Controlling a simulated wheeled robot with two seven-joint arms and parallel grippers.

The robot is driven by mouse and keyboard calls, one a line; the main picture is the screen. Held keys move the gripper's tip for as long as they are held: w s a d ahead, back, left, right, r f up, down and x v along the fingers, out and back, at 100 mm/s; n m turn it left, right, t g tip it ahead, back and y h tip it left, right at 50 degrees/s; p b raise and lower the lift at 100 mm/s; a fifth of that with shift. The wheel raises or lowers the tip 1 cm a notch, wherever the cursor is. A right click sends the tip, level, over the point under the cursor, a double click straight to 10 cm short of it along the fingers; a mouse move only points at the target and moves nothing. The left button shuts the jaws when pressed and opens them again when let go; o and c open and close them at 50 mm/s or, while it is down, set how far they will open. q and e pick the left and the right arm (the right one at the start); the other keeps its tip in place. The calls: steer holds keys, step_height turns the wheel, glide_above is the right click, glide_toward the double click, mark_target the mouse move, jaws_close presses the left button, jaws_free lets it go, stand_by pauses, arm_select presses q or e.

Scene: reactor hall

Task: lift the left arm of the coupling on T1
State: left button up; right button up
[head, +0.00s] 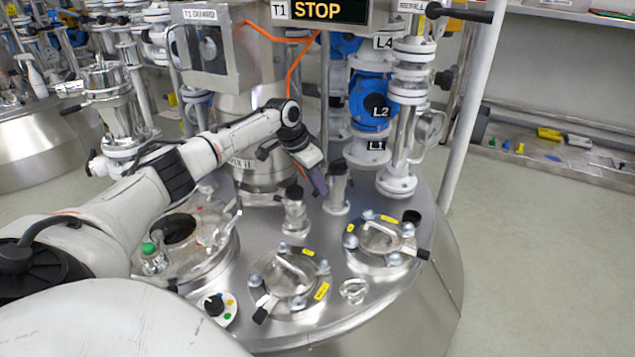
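The T1 vessel's round steel top (345,235) fills the middle of the head view, under a sign reading T1 STOP (318,11). Two short upright steel fittings with black tops stand on it, a nearer one (295,218) and a farther one (337,193). I cannot tell for sure which is the coupling, and its arms are too small to make out. My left gripper (319,183) points down between these fittings, close to both. Whether it touches either, or is open or shut, I cannot tell. My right gripper is not in view.
Two clamped round lids (290,277) (380,240) with handles lie in front. A clear ring-shaped piece (353,291) and a small knob plate (217,307) are near the front rim. Blue valves (370,102) and a pipe column (402,130) stand behind. Open floor (530,250) lies right.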

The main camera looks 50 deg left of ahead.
arm_select(q)
jaws_close()
steer(key=shift+w+r+p, duration=0.1)
steer(key=shift+r+p, duration=0.25)
steer(key=shift+p, duration=0.2)
steer(key=shift+w+a+r+g+p, duration=0.1)
steer(key=shift+r+g+p, duration=0.2)
steer(key=shift+p, duration=0.9)
steer(key=shift+f+g, duration=0.15)
steer(key=shift+g, duration=0.25)
steer(key=shift+w+f+b, duration=0.1)
steer(key=shift+f+b, duration=0.05)
steer(key=shift+b, duration=0.25)
steer(key=shift+g+y+b, duration=0.3)
steer(key=shift+g+b, duration=0.1)
steer(key=shift+b, duration=0.05)
steer(key=shift+r+g+b, duration=0.2)
steer(key=shift+g+b, duration=0.1)
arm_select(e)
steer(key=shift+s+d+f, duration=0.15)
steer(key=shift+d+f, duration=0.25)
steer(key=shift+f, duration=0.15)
